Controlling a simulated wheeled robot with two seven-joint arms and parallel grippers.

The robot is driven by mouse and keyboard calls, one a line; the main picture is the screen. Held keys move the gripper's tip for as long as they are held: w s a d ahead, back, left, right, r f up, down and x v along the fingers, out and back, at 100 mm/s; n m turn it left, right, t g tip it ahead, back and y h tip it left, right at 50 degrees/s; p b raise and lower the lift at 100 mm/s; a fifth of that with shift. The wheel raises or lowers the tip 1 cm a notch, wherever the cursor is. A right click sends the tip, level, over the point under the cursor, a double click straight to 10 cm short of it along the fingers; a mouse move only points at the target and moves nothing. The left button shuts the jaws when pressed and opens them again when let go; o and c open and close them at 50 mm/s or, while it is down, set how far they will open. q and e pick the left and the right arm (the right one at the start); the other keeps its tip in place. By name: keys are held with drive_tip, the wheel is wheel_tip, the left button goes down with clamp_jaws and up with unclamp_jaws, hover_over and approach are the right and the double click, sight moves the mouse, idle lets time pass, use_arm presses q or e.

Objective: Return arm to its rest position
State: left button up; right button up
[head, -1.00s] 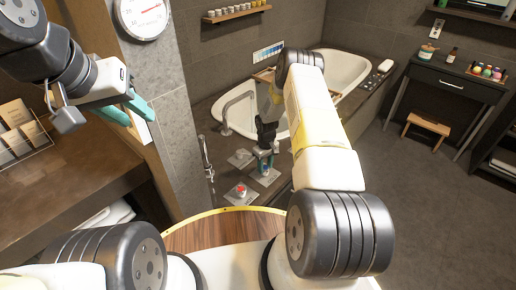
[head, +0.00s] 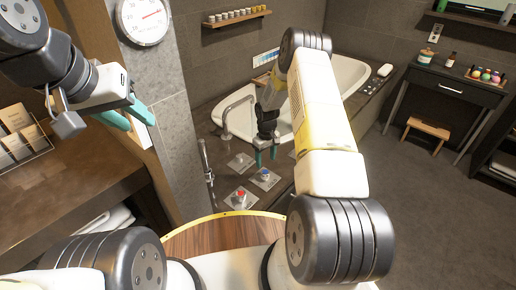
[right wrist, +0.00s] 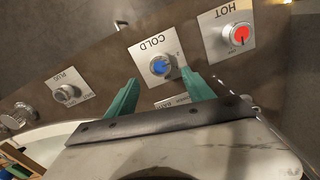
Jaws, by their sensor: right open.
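My right gripper (head: 266,156) is open and empty, pointing down just above the blue COLD knob (head: 265,175) on its pale plate. In the right wrist view its teal fingers (right wrist: 160,80) are apart, with the COLD knob (right wrist: 160,67) between and beyond their tips; they look clear of it. My right arm (head: 320,110) stretches forward over the tub ledge. My left gripper (head: 128,116) is raised at the upper left near the stone pillar, its teal fingers apart and empty.
The red HOT knob (head: 240,195) sits beside COLD, and a PLUG knob (right wrist: 66,94) is on the other side. A curved tap (head: 232,112) and hand shower (head: 205,155) stand close by. The bathtub (head: 345,80) is behind. A wooden counter (head: 75,165) and pillar flank the left arm.

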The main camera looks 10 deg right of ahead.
drive_tip(key=shift+r, duration=0.3)
drive_tip(key=s+a+r+m+t, duration=0.1)
drive_tip(key=s+r, duration=0.2)
drive_tip(key=r, duration=0.8)
drive_tip(key=s+r+m+t, duration=0.1)
drive_tip(key=s+r, duration=0.1)
drive_tip(key=r, duration=1)
drive_tip(key=s+a+r+m+t, duration=0.1)
drive_tip(key=s+r, duration=0.2)
drive_tip(key=r, duration=0.8)
drive_tip(key=s+a+r+m+t+y, duration=0.1)
drive_tip(key=s+r, duration=0.5)
drive_tip(key=s, duration=0.6)
drive_tip(key=s+a+r+m+t+y, duration=0.1)
drive_tip(key=s+r, duration=0.5)
drive_tip(key=s, duration=0.6)
drive_tip(key=shift+s+a+r+t, duration=0.3)
drive_tip(key=shift+s+a+t, duration=0.1)
drive_tip(key=shift+a+t, duration=0.15)
